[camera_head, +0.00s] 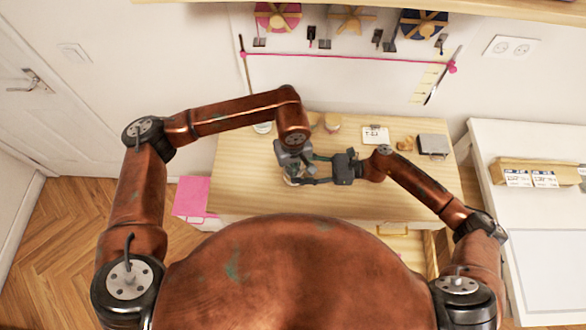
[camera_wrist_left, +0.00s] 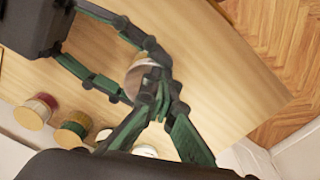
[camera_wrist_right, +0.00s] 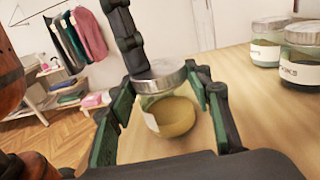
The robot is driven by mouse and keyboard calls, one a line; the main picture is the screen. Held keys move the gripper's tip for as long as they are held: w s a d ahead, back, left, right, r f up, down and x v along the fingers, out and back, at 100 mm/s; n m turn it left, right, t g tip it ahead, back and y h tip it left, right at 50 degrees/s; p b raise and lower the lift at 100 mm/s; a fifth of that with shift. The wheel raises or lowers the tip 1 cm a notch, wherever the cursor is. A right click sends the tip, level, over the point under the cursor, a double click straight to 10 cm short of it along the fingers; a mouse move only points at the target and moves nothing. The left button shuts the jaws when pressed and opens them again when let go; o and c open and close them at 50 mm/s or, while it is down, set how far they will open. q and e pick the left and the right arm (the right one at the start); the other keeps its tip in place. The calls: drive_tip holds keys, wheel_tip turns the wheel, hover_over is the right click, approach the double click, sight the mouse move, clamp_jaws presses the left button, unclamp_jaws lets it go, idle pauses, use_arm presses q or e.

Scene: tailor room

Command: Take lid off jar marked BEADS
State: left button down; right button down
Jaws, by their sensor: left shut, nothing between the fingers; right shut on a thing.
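A glass jar (camera_wrist_right: 175,116) with yellowish contents stands on the wooden table, its grey metal lid (camera_wrist_right: 160,76) on top. Its white label is turned aside and unreadable, so I cannot tell whether it says BEADS. My right gripper (camera_wrist_right: 165,110) is shut around the jar's body, one finger on each side. My left gripper (camera_wrist_left: 158,92) is shut and empty, its fingertips at the lid, which shows partly behind them in the left wrist view (camera_wrist_left: 136,72). I cannot tell if they touch it. In the head view, the grippers mostly hide the jar.
A card (camera_head: 375,135) and grey box (camera_head: 433,144) lie toward the table's back right. The table (camera_head: 235,165) is bare at left.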

use_arm(q)
drive_tip(key=c, duration=2.6)
unclamp_jaws()
drive_tip(key=shift+s+f, duration=0.1)
drive_tip(key=shift+c, duration=0.2)
use_arm(e)
drive_tip(key=shift+a+r, duration=0.25)
drive_tip(key=shift+r, duration=0.25)
use_arm(q)
drive_tip(key=o, duration=0.5)
drive_tip(key=shift+d, duration=0.1)
use_arm(e)
drive_tip(key=shift+f, duration=0.1)
